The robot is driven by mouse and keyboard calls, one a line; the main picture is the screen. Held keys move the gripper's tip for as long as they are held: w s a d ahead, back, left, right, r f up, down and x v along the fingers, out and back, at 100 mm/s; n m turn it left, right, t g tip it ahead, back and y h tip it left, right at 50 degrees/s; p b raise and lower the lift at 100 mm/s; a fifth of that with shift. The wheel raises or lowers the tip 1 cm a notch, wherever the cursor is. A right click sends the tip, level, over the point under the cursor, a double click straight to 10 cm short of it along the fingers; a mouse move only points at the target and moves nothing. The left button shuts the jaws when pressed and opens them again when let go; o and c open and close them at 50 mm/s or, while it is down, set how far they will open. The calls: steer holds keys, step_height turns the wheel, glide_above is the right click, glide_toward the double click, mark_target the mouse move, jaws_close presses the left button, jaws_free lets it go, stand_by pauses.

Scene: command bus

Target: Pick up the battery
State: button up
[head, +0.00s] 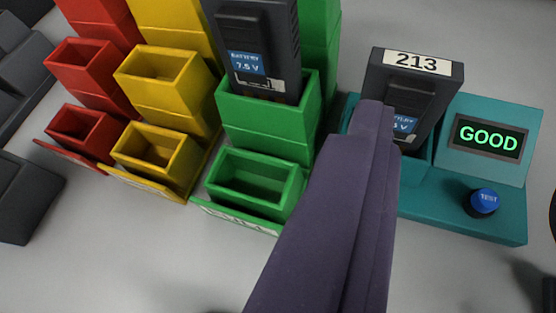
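A dark grey battery (432,72) with a white "213" label on top stands in the slot of a teal tester (460,212) in the head view. The tester's screen (488,137) reads "GOOD". A second dark battery (264,38), with a blue "7.5 V" label, stands upright in a rear green holder; its top is cut off by the frame. My purple gripper (376,108) reaches up from the bottom, its tip overlapping the lower left of battery 213. It hides part of that battery and of the slot. Its fingers overlap, so I cannot tell their gap or any contact.
Empty front bins stand left of the tester: green (288,206), yellow (180,182) and red (105,153), with taller same-coloured holders behind them. A blue "TEST" button (484,201) sits on the tester's right front. Dark blocks (24,196) lie at far left. The grey surface in front is mostly clear.

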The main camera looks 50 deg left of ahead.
mark_target(410, 94)
steer(key=shift+y, duration=0.4)
steer(key=w+a+f+b, duration=0.2)
steer(key=w+f, duration=0.1)
steer(key=w+a+f+b, duration=0.1)
steer(key=w, duration=0.1)
steer(key=shift+w+a+f, duration=0.2)
steer(key=shift+w+f, duration=0.05)
steer(key=shift+r, duration=0.1)
jaws_close()
step_height(410, 94, up, 10)
steer(key=p, duration=0.4)
